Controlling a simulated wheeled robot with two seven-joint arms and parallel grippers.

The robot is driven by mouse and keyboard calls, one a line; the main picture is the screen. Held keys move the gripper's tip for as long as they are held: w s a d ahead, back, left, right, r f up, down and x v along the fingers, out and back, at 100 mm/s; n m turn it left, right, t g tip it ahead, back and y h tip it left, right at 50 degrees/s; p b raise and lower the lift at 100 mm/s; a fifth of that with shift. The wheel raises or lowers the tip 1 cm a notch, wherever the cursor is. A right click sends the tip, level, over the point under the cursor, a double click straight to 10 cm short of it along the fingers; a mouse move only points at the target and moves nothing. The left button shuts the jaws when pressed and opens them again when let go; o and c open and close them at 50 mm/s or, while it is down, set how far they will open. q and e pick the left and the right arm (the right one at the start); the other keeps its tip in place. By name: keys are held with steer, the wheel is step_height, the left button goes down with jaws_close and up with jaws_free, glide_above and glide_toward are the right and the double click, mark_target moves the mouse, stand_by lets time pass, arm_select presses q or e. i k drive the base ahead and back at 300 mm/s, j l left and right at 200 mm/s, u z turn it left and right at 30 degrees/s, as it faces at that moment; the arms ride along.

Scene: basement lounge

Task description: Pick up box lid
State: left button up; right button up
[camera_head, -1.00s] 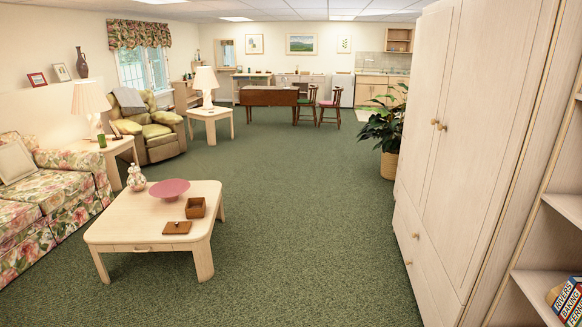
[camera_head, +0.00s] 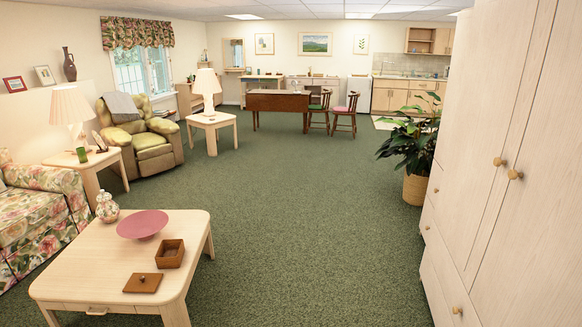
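The box lid (camera_head: 143,283) is a flat brown wooden square with a small knob on top. It lies on the pale wooden coffee table (camera_head: 85,268), near the table's front edge. The open brown box (camera_head: 170,254) stands just behind it and to the right, apart from it. Neither of my grippers shows in the head view.
A pink bowl (camera_head: 142,224) and a patterned jar (camera_head: 107,206) stand on the same table. A floral sofa (camera_head: 38,215) is to the left. A tall wardrobe (camera_head: 490,150) lines the right side. Green carpet (camera_head: 300,230) between is clear.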

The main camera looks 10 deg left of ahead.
mark_target(146, 283)
steer(key=i+u, duration=0.15)
steer(key=i, duration=0.3)
steer(key=i+u, duration=0.15)
steer(key=i, duration=0.3)
steer(key=i+l+u, duration=0.2)
steer(key=i, duration=0.25)
steer(key=i+l+u, duration=0.15)
steer(key=i, duration=0.3)
